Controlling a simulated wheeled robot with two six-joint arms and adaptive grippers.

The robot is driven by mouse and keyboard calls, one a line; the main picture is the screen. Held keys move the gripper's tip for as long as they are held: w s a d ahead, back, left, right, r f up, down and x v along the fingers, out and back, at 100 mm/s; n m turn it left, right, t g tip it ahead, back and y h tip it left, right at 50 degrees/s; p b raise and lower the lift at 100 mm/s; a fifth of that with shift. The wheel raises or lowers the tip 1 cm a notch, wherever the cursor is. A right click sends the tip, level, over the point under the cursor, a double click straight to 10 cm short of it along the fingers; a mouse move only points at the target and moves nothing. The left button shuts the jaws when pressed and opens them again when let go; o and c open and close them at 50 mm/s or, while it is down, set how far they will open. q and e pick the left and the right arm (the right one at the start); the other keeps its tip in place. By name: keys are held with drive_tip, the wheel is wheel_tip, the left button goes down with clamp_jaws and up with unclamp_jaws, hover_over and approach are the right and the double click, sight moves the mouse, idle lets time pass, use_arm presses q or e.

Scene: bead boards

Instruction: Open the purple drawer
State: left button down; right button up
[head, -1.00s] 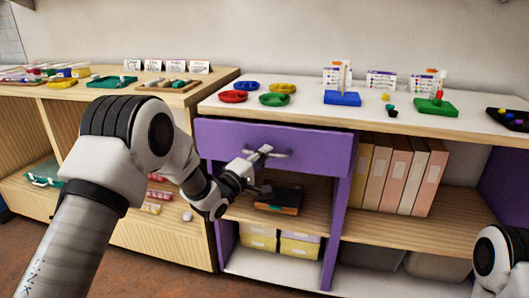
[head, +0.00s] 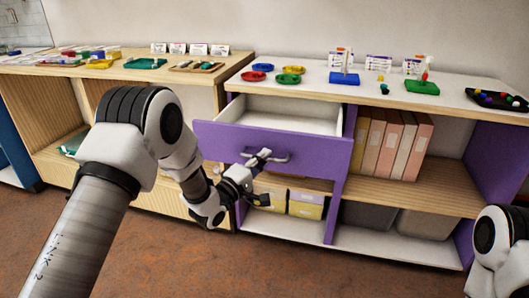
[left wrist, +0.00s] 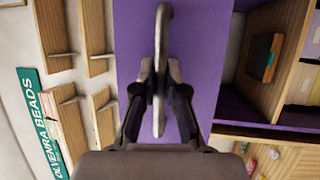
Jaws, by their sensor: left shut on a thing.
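The purple drawer (head: 310,150) stands pulled out from the shelf unit, and its pale inside shows empty in the head view. Its grey bar handle (head: 280,157) is on the front. My left gripper (head: 262,160) is shut on this handle. In the left wrist view both fingers of the gripper (left wrist: 160,88) close around the handle (left wrist: 162,30), with the purple drawer front (left wrist: 200,40) behind. My right gripper is out of view; only part of my right arm shows at the lower right.
On the white top stand red (head: 253,76), blue and green dishes, a blue board (head: 344,78), a green board (head: 422,88) and a black tray (head: 497,99). Folders (head: 395,145) stand right of the drawer. Yellow boxes (head: 305,205) sit below. The brown floor in front is clear.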

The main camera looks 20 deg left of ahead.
use_arm(q)
drive_tip(key=shift+s, duration=0.4)
drive_tip(key=c, duration=1.2)
unclamp_jaws()
drive_tip(key=v, duration=1.2)
drive_tip(key=shift+f, duration=0.15)
